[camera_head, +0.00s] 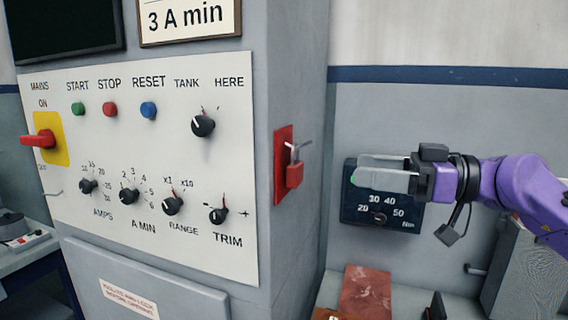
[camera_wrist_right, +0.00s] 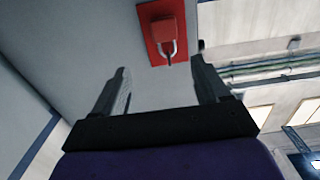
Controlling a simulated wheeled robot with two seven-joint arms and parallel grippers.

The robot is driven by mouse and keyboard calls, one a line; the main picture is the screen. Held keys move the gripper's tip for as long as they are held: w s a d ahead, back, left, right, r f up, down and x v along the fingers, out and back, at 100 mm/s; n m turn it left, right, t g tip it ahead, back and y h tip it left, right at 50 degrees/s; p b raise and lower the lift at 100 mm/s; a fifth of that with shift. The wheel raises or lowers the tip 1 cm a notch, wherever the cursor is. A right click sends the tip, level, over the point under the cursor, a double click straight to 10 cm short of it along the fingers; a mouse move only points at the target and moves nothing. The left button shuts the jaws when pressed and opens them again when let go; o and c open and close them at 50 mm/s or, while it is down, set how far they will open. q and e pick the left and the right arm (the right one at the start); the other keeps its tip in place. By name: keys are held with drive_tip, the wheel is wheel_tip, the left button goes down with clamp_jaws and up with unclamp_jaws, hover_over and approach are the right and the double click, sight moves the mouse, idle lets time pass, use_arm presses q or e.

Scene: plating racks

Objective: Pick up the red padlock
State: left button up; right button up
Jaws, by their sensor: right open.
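The red padlock (camera_head: 294,174) hangs by its shackle from a hook on a red plate (camera_head: 282,187), on the side face of the grey cabinet. In the right wrist view the padlock (camera_wrist_right: 167,33) shows at the top, against the red plate (camera_wrist_right: 151,43). My right gripper (camera_head: 362,172) is open and empty, to the right of the padlock and apart from it. In the right wrist view, the two fingers (camera_wrist_right: 160,80) stand wide apart, with the padlock beyond and between their tips. My left gripper is not in view.
The cabinet's front panel (camera_head: 150,236) carries knobs, buttons and a red mains switch (camera_head: 38,139). A dark dial box (camera_head: 352,207) is on the wall behind my right gripper. A reddish slab (camera_head: 366,291) lies on the bench below.

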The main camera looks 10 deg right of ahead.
drive_tip(key=p, duration=0.5)
approach(285, 159)
drive_tip(key=x, duration=0.5)
drive_tip(key=shift+w, duration=0.3)
drive_tip(key=shift+a, duration=0.4)
drive_tip(key=shift+d, duration=0.1)
drive_tip(key=c, duration=1.2)
